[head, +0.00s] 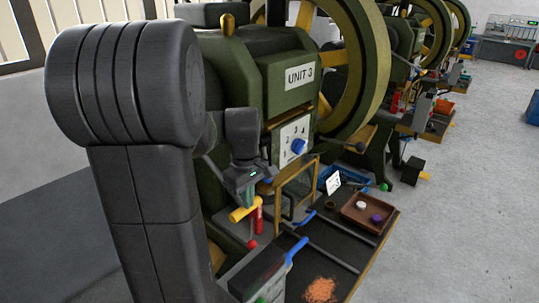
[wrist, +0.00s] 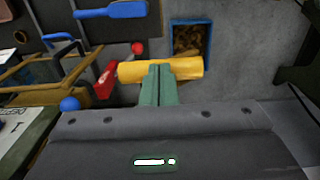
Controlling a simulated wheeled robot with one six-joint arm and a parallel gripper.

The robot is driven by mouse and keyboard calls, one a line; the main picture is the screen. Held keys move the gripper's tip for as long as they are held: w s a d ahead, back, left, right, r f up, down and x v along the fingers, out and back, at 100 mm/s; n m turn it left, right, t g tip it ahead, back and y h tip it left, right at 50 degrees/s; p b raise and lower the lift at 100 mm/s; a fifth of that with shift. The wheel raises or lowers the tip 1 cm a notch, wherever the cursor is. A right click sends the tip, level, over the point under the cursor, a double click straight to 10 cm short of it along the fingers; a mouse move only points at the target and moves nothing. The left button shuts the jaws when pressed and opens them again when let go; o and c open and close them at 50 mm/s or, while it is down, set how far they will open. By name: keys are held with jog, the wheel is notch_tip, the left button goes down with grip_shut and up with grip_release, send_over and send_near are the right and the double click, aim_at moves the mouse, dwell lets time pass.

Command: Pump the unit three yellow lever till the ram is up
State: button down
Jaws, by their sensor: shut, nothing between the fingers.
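The yellow lever (head: 240,213) is a short thick handle low on the front of the green press marked UNIT 3 (head: 300,76). It also shows in the wrist view (wrist: 188,70), lying crosswise just past my fingertips. My gripper (head: 246,199) is above the lever, with its green fingers (wrist: 157,72) closed together and empty. The fingertips overlap the handle's middle in the wrist view; I cannot tell whether they touch it. I cannot make out the ram or its height.
A red cylinder (head: 258,219) and a red ball knob (head: 252,244) are close to the lever. A brown tray (head: 368,226) sits farther right. Open floor (head: 460,220) lies beyond.

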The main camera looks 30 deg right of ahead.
aim_at(241, 206)
jog(key=shift+s+f, duration=0.2)
jog(key=shift+s, duration=0.05)
jog(key=shift+w+f+b, duration=0.2)
jog(key=shift+f+b, duration=0.25)
jog(key=shift+f, duration=0.1)
jog(key=w+f+b, duration=0.1)
jog(key=w+a+f+b, duration=0.1)
jog(key=f, duration=0.1)
jog(key=shift+w+f, duration=0.25)
jog(key=shift+w, duration=0.05)
